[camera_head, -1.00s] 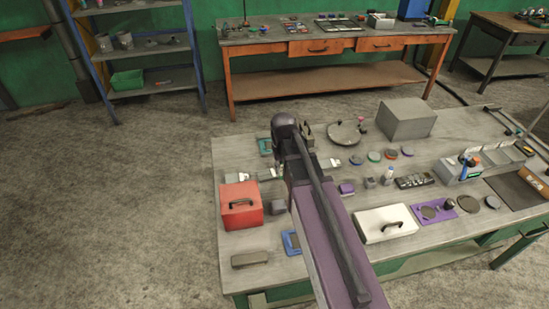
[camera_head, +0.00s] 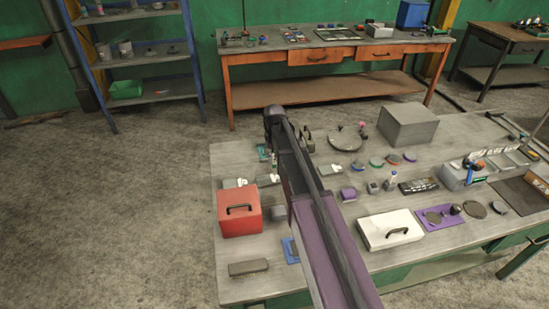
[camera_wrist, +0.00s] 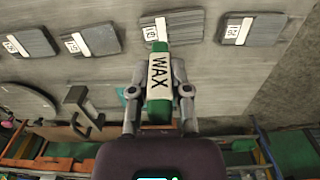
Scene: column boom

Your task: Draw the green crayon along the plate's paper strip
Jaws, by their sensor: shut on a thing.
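In the wrist view, my gripper (camera_wrist: 158,100) is shut on the green crayon (camera_wrist: 159,112), which has a white wrapper marked WAX. The crayon points away from me, and its far green end (camera_wrist: 160,47) overlaps the near part of a grey plate (camera_wrist: 185,27) with a white paper tag (camera_wrist: 153,29). I cannot tell whether it touches. Similar tagged plates lie at the right (camera_wrist: 252,29), left (camera_wrist: 95,39) and far left (camera_wrist: 32,41). In the head view, my arm largely hides the gripper; small tagged plates (camera_head: 235,183) show beside it.
A dark hook-shaped piece (camera_wrist: 84,107) is left of my gripper in the wrist view. In the head view, a red box (camera_head: 238,213), a white case (camera_head: 389,229) and a grey block (camera_head: 407,125) stand on the grey table (camera_head: 225,160). Bare floor lies left of it.

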